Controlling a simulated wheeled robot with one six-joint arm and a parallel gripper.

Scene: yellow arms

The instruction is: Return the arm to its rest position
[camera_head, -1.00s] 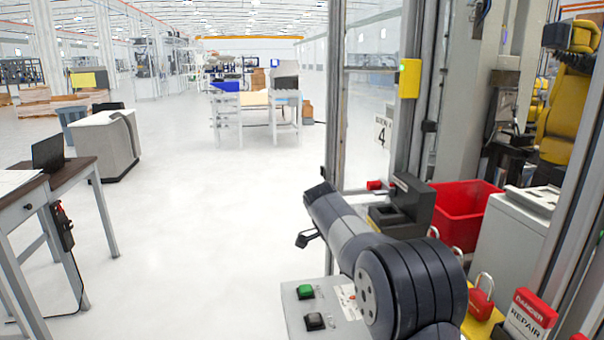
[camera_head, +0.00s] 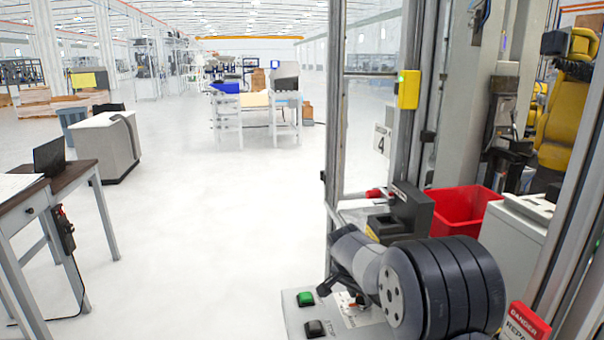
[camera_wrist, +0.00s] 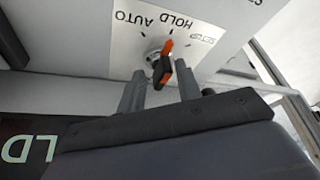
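My arm shows at the lower right of the head view, its dark grey joint housing in front and the forearm reaching back to the left. My gripper (camera_wrist: 160,70) shows in the wrist view with its two grey fingers apart. A selector knob (camera_wrist: 163,66), black with an orange pointer, is seen between the fingertips. I cannot tell whether the fingers touch it. Its white label plate (camera_wrist: 205,42) reads AUTO, HOLD and SETUP upside down, and the pointer is near HOLD. In the head view my arm partly hides the control box (camera_head: 295,318) and the gripper tips cannot be made out clearly.
The control box has a green button (camera_head: 305,298) and a black button (camera_head: 315,327). A red bin (camera_head: 462,212), a dark fixture (camera_head: 410,212) and a red danger tag (camera_head: 526,322) are close right. A metal frame post (camera_head: 335,120) stands ahead. A desk (camera_head: 60,180) is left; the floor between is open.

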